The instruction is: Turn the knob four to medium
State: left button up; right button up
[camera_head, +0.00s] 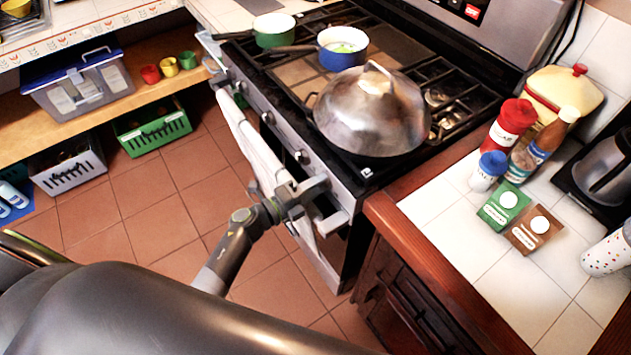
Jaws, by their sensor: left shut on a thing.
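The stove (350,205) has a row of knobs along its slanted front panel. Three show clear of my arm: one near the far end (240,87), a middle one (267,117) and a nearer one (301,157). My left gripper (322,188) is at the near end of this panel, where the row continues. It is shut on what appears to be the fourth knob, which its fingers hide. The knob's pointer and setting cannot be seen. My right gripper is not in view.
The oven handle (332,223) and a white towel (250,145) are close to my left gripper. A large domed wok lid (372,112), a blue pot (342,57) and a green pot (274,38) sit on the stove. Bottles and packets stand on the right counter (450,215).

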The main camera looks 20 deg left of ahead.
pick_arm(q)
jog(key=shift+n, duration=0.5)
jog(key=o, duration=1)
jog(key=shift+c, duration=0.2)
jog(key=b+v, duration=0.3)
jog(key=v, duration=1.4)
jog(key=shift+s, duration=0.2)
jog(key=shift+a+f, duration=0.1)
jog(key=shift+a, duration=0.05)
